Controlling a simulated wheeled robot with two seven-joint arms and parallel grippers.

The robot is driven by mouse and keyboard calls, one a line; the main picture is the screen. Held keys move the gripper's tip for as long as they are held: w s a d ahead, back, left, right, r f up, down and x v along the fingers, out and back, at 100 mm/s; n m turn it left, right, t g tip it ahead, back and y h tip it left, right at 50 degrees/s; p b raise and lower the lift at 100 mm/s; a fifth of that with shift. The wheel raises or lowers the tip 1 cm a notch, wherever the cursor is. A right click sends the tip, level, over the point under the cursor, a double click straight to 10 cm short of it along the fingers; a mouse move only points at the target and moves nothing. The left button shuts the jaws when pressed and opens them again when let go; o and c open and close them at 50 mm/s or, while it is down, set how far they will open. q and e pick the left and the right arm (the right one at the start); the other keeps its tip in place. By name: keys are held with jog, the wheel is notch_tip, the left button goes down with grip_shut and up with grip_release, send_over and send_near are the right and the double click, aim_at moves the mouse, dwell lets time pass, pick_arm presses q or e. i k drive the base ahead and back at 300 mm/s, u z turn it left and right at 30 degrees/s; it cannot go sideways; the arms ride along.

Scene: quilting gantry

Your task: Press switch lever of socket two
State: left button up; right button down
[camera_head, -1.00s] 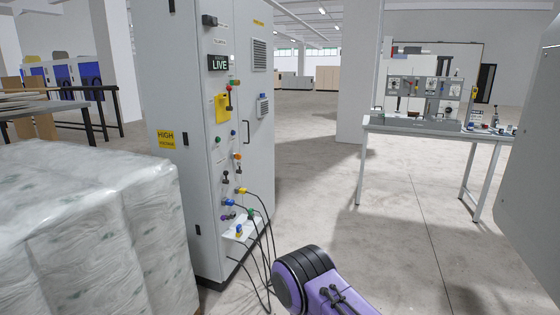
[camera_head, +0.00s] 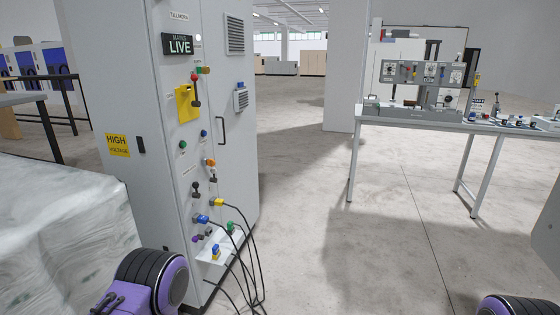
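A tall grey electrical cabinet (camera_head: 165,75) stands left of centre, with its control face towards me. Low on that face are coloured sockets and black switch levers. One lever (camera_head: 196,188) sits above a blue plug (camera_head: 202,218). Another lever (camera_head: 212,174) sits below an orange socket (camera_head: 210,162) and above a yellow plug (camera_head: 218,202). I cannot read which socket is number two. Purple links of my arms show at the bottom left and bottom right. Neither gripper is in view.
Black cables (camera_head: 256,262) hang from the plugs to the floor. A small white shelf (camera_head: 232,252) on the cabinet holds a blue plug (camera_head: 215,251). Wrapped bales (camera_head: 60,235) stand at left, a workbench (camera_head: 400,122) at right. Floor between cabinet and bench is clear.

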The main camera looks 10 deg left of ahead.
aim_at(212, 170)
jog(key=z, duration=0.15)
jog(key=i, duration=2.15)
jog(key=u, duration=1.55)
jog(key=i, duration=0.7)
jog(key=u, duration=0.8)
